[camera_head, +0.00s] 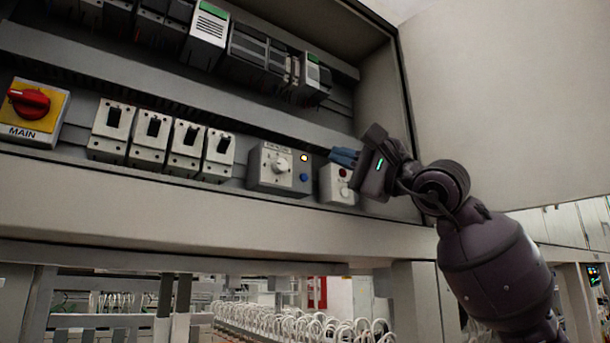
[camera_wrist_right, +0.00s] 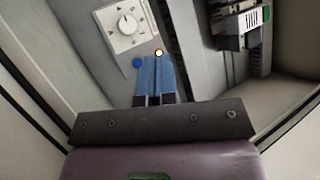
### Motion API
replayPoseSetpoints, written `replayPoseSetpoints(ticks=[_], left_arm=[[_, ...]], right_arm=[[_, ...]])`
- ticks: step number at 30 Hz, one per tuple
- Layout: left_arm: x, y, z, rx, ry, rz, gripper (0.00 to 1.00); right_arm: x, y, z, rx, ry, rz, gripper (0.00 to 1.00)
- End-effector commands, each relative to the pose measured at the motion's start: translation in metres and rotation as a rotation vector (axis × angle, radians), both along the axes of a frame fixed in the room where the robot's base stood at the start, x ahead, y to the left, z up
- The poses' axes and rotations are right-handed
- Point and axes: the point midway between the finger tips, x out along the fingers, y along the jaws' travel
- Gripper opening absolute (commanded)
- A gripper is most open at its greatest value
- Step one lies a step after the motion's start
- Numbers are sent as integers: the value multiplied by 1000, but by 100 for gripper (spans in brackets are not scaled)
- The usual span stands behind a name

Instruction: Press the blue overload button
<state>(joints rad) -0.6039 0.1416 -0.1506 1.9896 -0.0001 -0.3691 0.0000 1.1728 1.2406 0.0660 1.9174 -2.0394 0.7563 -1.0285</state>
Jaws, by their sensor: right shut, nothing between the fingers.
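The blue button (camera_head: 304,178) is on the lower right of a grey box (camera_head: 270,180) with a white rotary knob and a lit yellow lamp (camera_head: 304,158). My right gripper (camera_head: 334,156) is shut and empty, its blue fingers pointing left toward the box from its right side. In the right wrist view the blue button (camera_wrist_right: 138,63) lies just left of the shut fingertips (camera_wrist_right: 158,60), and the lamp (camera_wrist_right: 159,52) shows at their tips. I cannot tell whether the fingers touch the box. My left gripper is not in view.
A smaller box (camera_head: 338,184) with round buttons sits below my right gripper. Several breakers (camera_head: 153,138) and a red MAIN switch (camera_head: 30,103) are to the left. The open cabinet door (camera_head: 500,110) stands on the right. A rail with modules (camera_head: 250,50) runs above.

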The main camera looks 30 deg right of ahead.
Motion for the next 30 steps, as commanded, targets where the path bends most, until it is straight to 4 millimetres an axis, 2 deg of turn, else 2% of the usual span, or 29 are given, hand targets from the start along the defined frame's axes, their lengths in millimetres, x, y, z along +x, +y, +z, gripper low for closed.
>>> replayPoseSetpoints(ticks=[9, 15, 22, 30], left_arm=[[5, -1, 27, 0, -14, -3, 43], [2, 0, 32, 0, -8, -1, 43], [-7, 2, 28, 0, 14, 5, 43], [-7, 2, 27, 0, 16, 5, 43]], right_arm=[[38, 3, 3, 0, 2, 2, 0], [60, 5, 2, 0, 2, 2, 0], [74, 6, 1, 0, 1, 0, 0], [76, 6, 0, -1, 0, 0, 0]])
